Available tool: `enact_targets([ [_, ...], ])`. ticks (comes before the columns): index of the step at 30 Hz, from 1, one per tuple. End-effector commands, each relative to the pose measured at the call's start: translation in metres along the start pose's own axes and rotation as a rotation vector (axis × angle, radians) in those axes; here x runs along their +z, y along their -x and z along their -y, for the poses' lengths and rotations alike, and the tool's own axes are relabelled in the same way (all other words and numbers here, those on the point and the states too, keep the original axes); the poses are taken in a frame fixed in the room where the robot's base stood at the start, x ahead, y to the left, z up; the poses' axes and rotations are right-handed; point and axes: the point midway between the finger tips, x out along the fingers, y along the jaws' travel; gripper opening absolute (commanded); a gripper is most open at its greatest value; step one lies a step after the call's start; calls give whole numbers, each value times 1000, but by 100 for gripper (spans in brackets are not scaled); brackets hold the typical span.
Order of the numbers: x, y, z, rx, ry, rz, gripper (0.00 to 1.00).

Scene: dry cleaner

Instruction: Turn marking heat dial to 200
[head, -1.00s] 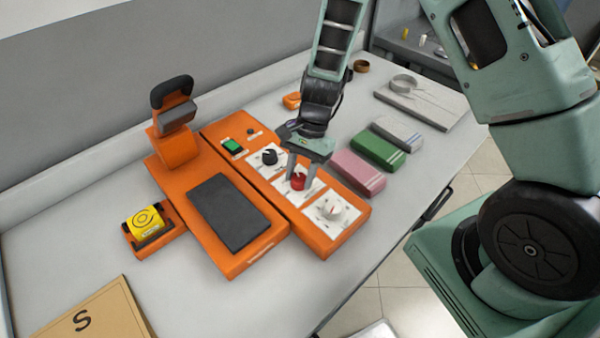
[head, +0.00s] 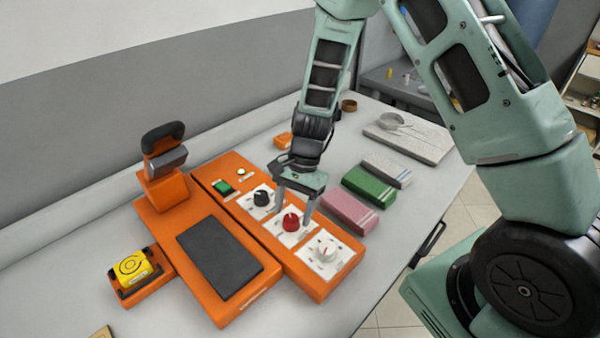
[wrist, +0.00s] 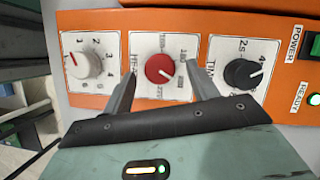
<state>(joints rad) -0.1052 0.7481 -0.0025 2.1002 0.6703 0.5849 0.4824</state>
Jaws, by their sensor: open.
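The marking machine (head: 215,250) is an orange unit on the counter with a control strip on its right. The red heat dial (head: 291,221) is the middle of three dials on that strip; it also shows in the wrist view (wrist: 159,67). Its white pointer line is toward the lower right in the wrist view, on the side of the higher printed numbers; the exact number is too small to tell. My gripper (head: 293,212) is open just above the red dial. In the wrist view its fingers (wrist: 160,72) stand on either side of the dial, apart from it.
A black time dial (head: 261,199) and a white dial (head: 324,252) flank the red one. The green power switch (head: 222,187) and a glowing ready lamp (head: 241,171) are at the strip's far end. Pink (head: 348,210) and green (head: 369,187) blocks lie to the right.

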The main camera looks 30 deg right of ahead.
Motion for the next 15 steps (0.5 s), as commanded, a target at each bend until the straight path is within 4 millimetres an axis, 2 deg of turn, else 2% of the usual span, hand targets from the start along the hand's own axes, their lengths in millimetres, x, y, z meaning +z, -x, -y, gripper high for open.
enact_targets([
  [15,-1,116,1,-6,2,-5,59],
])
